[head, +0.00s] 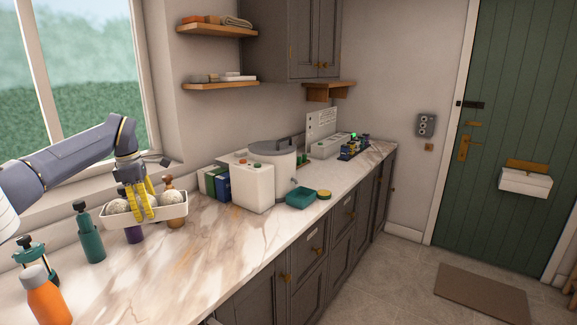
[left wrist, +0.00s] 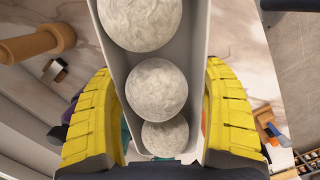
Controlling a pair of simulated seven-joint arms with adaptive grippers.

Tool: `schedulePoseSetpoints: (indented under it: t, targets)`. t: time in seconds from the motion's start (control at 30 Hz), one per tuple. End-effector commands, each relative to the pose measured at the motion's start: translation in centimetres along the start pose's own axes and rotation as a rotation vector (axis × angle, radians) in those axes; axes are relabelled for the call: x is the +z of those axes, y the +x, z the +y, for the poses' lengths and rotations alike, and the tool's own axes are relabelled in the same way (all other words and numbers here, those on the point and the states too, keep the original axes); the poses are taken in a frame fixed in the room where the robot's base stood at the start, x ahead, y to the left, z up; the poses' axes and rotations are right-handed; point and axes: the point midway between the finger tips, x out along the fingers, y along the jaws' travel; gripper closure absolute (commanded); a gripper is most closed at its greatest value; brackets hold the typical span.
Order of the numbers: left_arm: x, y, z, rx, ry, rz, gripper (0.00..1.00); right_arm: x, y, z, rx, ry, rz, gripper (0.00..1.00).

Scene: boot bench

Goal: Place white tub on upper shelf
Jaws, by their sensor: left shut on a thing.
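The white tub (head: 170,211) is a shallow tray with several pale, mottled balls in it. My left gripper (head: 143,203) is shut on it, with yellow fingers across its long sides, and holds it about level above the counter. In the left wrist view the gripper (left wrist: 158,120) has a finger against each side wall of the tub (left wrist: 199,60), and three balls (left wrist: 157,88) show inside. The upper shelf (head: 216,31) is a wooden board on the wall right of the window, with small items and folded cloth on it. My right gripper is out of view.
A lower shelf (head: 220,86) sits beneath, holding flat items. A white box (head: 253,187) and a lidded canister (head: 279,160) stand further right. The front marble counter (head: 190,270) is clear.

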Motion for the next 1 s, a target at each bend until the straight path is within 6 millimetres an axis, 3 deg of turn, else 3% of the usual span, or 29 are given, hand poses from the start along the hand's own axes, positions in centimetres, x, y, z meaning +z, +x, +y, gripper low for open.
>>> schedulePoseSetpoints:
  t: [0.27, 0.53, 0.73, 1.0]
  targets:
    - [4.9, 3.2, -5.0, -0.069, 0.544, 0.001, 0.65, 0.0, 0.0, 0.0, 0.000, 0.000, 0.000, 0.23]
    - [8.4, 7.5, -12.5, -0.134, 1.085, 0.000, 0.65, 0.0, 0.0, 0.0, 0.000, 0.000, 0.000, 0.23]
    - [9.6, 10.7, -18.9, -0.176, 1.428, -0.002, 0.65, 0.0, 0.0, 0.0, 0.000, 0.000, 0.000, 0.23]
    - [9.3, 14.2, -27.5, -0.218, 1.781, -0.003, 0.65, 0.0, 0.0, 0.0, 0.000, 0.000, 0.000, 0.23]
